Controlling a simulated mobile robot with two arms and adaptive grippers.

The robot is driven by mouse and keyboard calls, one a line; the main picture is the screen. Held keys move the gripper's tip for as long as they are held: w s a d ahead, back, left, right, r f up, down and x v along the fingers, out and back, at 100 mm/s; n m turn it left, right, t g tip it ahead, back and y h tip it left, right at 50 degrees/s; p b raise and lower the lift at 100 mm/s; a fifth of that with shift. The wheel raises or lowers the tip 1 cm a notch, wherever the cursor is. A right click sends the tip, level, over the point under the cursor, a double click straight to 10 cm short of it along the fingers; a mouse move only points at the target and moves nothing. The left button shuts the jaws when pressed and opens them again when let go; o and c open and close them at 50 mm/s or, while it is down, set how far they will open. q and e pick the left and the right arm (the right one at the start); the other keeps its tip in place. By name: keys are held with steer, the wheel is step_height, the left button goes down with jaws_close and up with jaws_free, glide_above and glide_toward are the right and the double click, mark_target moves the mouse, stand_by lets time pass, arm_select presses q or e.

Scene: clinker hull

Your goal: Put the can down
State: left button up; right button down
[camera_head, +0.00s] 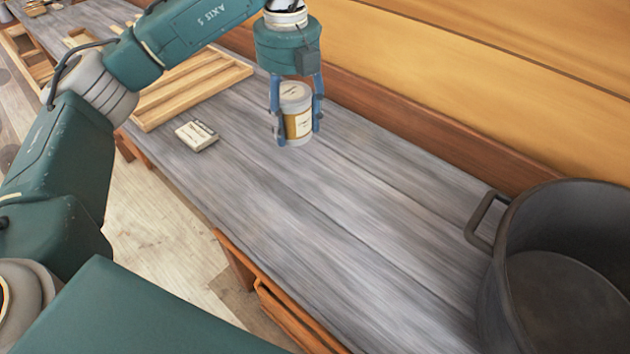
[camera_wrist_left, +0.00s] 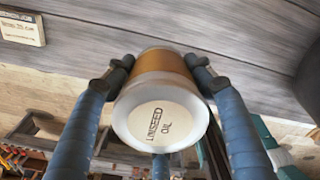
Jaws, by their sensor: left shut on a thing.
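The can (camera_head: 297,110) has a pale grey lid and a gold-brown band with a cream label. My left gripper (camera_head: 298,134) points down with its blue fingers shut on the can's sides. The can is upright over the grey plank bench (camera_head: 330,200); I cannot tell if its base touches the wood. My right gripper is in neither view.
A small cream labelled box (camera_head: 197,136) lies left of the can. A wooden slatted frame (camera_head: 190,88) lies behind it. A large dark pot (camera_head: 560,270) with a handle stands at the right. Bench between can and pot is clear. A wooden wall borders the back.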

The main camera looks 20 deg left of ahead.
arm_select(q)
steer(key=shift+a, duration=0.1)
steer(key=shift+s+f, duration=0.2)
steer(key=shift+f, duration=0.1)
steer(key=p, duration=0.6)
glide_above(297, 197)
step_height(297, 197, down, 18)
steer(key=shift+f, duration=0.55)
steer(key=shift+b, duration=0.35)
steer(key=o, duration=1.1)
steer(key=shift+f, duration=0.2)
steer(key=o, duration=0.5)
steer(key=shift+c, duration=0.2)
steer(key=shift+r, duration=0.1)
